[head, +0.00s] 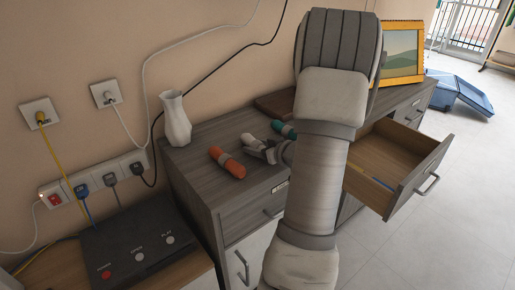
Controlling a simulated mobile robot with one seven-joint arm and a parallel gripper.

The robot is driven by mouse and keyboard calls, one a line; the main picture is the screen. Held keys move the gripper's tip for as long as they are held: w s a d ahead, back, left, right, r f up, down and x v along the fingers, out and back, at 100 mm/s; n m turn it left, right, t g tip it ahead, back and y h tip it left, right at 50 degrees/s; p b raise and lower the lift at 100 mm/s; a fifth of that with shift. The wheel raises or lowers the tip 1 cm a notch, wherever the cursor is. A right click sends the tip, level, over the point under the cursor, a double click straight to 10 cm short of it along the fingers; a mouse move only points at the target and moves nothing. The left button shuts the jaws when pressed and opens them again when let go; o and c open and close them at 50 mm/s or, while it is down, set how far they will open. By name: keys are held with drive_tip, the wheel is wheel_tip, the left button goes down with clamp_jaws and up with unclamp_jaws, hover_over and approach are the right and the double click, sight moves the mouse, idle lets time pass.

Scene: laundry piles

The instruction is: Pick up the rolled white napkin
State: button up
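The rolled white napkin (250,140) lies on the grey wooden dresser top (200,158), between an orange roll (227,162) and a teal roll (284,130). My gripper (262,154) is low over the dresser top, right beside the white napkin on its near side. It is small and partly behind my arm. I cannot tell whether its fingers touch the napkin, or whether they are open or shut.
A white vase (175,119) stands at the dresser's left back. An open drawer (400,163) sticks out at the right. A yellow-framed picture (403,54) stands at the back right. A dark box with buttons (140,240) is at lower left.

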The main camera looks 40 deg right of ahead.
clamp_jaws()
drive_tip(key=shift+r, duration=0.1)
